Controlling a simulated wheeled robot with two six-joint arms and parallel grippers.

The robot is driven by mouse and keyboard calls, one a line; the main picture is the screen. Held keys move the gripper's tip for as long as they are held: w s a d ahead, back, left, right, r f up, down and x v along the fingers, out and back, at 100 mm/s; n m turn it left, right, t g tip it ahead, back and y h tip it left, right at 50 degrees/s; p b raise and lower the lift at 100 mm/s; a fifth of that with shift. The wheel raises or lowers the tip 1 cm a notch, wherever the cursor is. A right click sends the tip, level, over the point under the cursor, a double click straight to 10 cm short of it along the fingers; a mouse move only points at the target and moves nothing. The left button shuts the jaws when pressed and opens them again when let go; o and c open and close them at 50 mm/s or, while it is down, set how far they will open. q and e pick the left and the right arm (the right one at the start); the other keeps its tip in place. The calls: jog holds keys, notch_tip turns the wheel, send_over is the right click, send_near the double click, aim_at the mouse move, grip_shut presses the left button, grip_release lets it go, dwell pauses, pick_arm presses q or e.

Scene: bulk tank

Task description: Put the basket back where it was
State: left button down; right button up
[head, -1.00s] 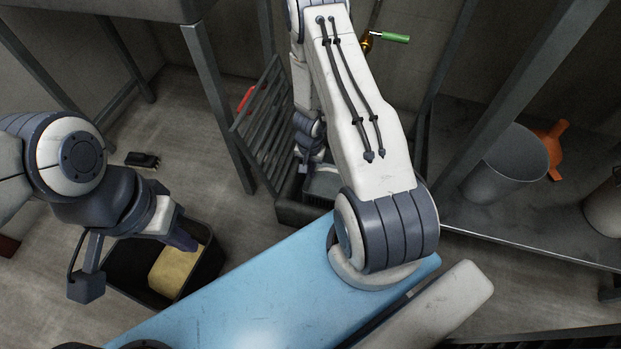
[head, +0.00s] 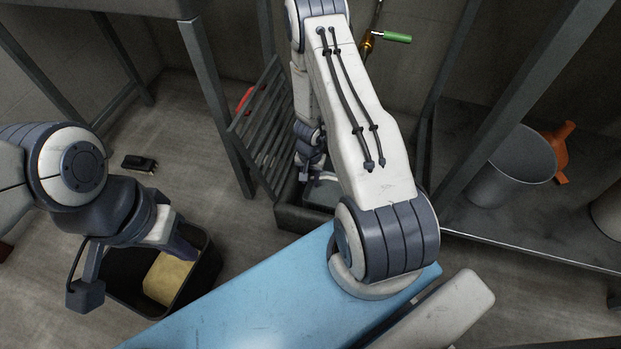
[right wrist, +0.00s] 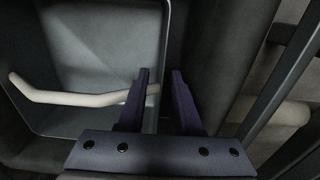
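A grey-green tub with a pale bar handle, which looks like the basket (head: 321,194), sits in a dark open box in the middle of the head view, partly hidden by my right arm. In the right wrist view the basket (right wrist: 100,58) fills the left side, with its handle (right wrist: 65,98) reaching to my fingers. My right gripper (right wrist: 160,75) is open. The handle's end passes behind one finger and shows in the gap; I cannot tell whether they touch. My left gripper (head: 188,250) is over a black bin; its opening is unclear.
The black bin (head: 212,262) holds a yellow block (head: 168,277). A slatted grate (head: 266,130) leans beside the dark box (head: 300,219). Metal posts (head: 215,105) stand close to my arms. A grey bucket (head: 512,170) and orange object (head: 563,150) are on the right shelf.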

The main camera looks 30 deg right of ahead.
notch_tip(320, 180, up, 12)
jog(key=p, duration=1.2)
jog(key=shift+r, duration=0.1)
